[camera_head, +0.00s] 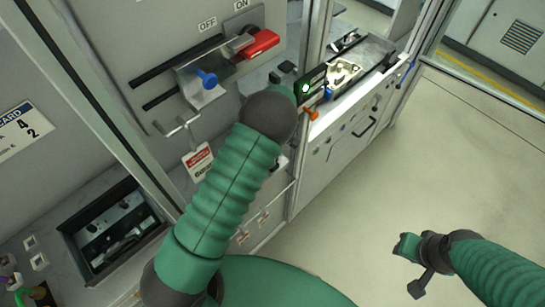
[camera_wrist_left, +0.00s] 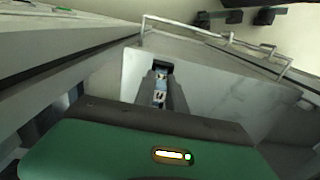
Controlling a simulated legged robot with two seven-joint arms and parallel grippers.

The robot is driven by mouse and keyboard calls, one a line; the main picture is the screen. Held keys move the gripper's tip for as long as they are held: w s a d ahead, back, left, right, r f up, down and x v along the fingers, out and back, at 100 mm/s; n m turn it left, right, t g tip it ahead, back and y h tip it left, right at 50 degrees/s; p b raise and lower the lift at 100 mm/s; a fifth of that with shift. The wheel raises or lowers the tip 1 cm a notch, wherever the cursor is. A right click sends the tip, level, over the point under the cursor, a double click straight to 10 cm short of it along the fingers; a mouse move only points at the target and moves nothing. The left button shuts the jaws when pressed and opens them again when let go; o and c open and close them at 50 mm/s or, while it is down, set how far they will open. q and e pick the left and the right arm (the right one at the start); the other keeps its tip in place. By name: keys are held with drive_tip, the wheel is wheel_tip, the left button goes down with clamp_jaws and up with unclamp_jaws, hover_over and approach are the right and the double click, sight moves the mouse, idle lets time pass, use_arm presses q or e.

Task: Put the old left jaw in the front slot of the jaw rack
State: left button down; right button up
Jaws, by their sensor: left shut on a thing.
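My left arm rises through the middle of the head view. Its gripper there is mostly hidden beyond the dark wrist joint, beside a black module with a green light (camera_head: 308,86). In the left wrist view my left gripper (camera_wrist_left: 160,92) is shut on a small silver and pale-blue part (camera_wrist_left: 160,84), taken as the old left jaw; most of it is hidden. A light grey surface lies beyond it. My right gripper (camera_head: 408,247) hangs over open floor at the right; its fingers are too small to read. I cannot pick out the jaw rack or its front slot with certainty.
A bench (camera_head: 360,62) with metal parts stands behind the left wrist. A cabinet panel carries a red handle (camera_head: 262,42), a blue knob (camera_head: 207,79) and a hanging tag (camera_head: 198,160). A recessed tray (camera_head: 72,222) holds metal pieces at lower left. The floor at right is clear.

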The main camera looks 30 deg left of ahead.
use_arm(q)
drive_tip(key=shift+f, duration=0.1)
drive_tip(key=c, duration=1.3)
unclamp_jaws()
